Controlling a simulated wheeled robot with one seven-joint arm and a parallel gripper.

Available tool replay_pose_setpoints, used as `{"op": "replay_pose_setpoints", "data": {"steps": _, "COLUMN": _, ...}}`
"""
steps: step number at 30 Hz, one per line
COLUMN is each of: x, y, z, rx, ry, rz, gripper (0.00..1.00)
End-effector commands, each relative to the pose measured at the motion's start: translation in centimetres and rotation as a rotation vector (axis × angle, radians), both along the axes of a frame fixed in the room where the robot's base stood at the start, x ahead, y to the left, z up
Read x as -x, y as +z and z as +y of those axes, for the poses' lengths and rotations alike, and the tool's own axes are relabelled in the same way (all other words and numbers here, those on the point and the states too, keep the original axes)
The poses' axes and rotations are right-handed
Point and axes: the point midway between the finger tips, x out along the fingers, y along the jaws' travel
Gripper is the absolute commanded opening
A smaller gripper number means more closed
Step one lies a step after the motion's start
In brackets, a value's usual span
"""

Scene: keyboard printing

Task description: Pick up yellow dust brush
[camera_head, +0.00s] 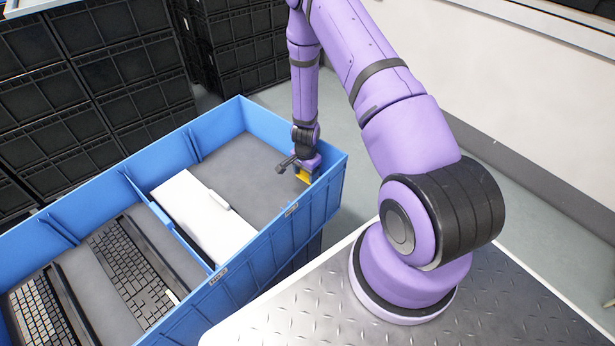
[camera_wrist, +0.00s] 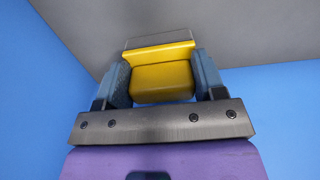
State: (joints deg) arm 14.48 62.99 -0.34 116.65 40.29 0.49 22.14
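The yellow dust brush (camera_wrist: 160,82) shows in the wrist view between the two blue-grey fingers of my gripper (camera_wrist: 162,78). Both fingers appear to press against its sides. A thin grey edge runs along the brush's far side. In the head view the yellow brush (camera_head: 303,174) is a small patch at the right end of the blue bin (camera_head: 333,190), close to the bin wall. My gripper (camera_head: 304,168) is down inside the bin there, and it hides part of the brush. I cannot tell whether the brush touches the bin floor.
A white box (camera_head: 190,205) lies in the bin left of my gripper. Keyboards (camera_head: 130,270) lie in the nearer compartments behind a blue divider (camera_head: 165,222). Black crates (camera_head: 90,80) are stacked behind. The grey bin floor (camera_head: 235,165) around the brush is mostly clear.

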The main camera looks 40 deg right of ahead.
Motion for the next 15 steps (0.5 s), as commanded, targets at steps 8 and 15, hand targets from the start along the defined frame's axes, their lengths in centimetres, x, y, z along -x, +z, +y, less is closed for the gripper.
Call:
{"op": "replay_pose_setpoints", "data": {"steps": 8, "x": -0.03, "y": 0.03, "z": 0.01, "rx": 0.000, "ry": 0.000, "rz": 0.000, "gripper": 0.35}}
{"op": "replay_pose_setpoints", "data": {"steps": 15, "x": -0.13, "y": 1.01, "z": -0.02, "rx": 0.002, "ry": 0.002, "rz": -0.002, "gripper": 0.35}}
